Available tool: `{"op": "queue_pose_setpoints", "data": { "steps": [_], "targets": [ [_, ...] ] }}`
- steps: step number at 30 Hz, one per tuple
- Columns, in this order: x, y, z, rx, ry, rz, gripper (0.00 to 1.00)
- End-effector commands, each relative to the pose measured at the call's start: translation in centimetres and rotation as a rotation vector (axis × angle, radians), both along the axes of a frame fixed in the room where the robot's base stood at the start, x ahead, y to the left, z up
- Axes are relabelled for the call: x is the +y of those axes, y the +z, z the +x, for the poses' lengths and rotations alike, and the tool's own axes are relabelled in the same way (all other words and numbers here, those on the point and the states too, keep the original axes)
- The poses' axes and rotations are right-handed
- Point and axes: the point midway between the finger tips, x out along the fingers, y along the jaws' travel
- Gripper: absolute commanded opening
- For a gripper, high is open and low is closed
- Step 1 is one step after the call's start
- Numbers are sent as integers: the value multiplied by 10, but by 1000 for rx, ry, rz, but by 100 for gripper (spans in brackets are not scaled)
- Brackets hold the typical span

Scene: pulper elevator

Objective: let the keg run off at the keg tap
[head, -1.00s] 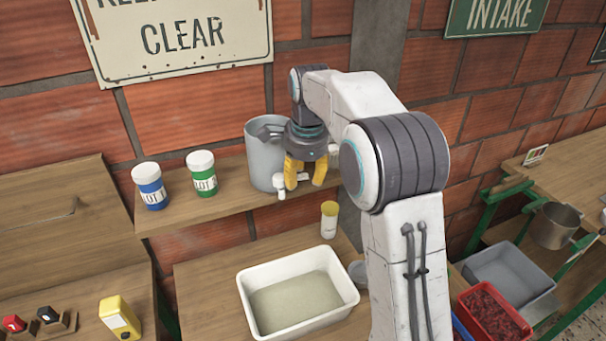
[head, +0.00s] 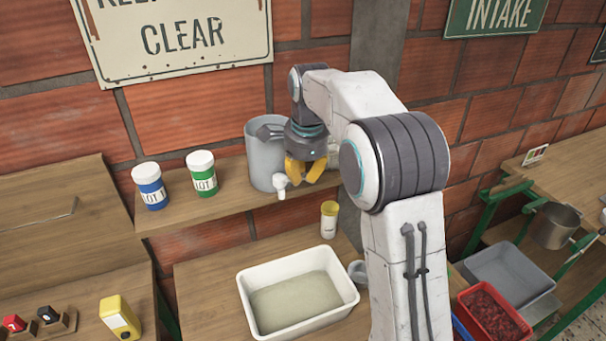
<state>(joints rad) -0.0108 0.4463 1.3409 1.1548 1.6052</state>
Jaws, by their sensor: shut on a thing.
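The keg (head: 261,152) is a grey cylinder standing on the wooden shelf, partly hidden behind my gripper. Its white keg tap (head: 281,186) sticks out low at the front, over the shelf's front edge. My gripper (head: 304,174) points down with its yellow fingers closed together at the tap, just right of the spout. It is shut on the tap's handle, which the fingers mostly hide. I see no stream below the spout.
A white basin (head: 258,318) with a greenish-brown bottom or content stands on the lower bench in front of the tap. A small yellow-topped pot (head: 328,220) stands behind it. Blue (head: 150,187) and green (head: 202,175) jars stand left of the keg.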

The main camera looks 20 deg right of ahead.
Motion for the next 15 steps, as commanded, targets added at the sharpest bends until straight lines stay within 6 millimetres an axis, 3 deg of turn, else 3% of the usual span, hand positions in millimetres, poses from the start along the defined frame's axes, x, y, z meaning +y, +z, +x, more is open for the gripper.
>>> {"op": "queue_pose_setpoints", "data": {
  "steps": [11, 12, 15],
  "targets": [
    [0, -4, 3, 10, 69, -14, 0],
    [0, -4, 3, 10, 69, -14, 16],
    [0, -4, 3, 10, 69, -14, 25]
  ]
}}
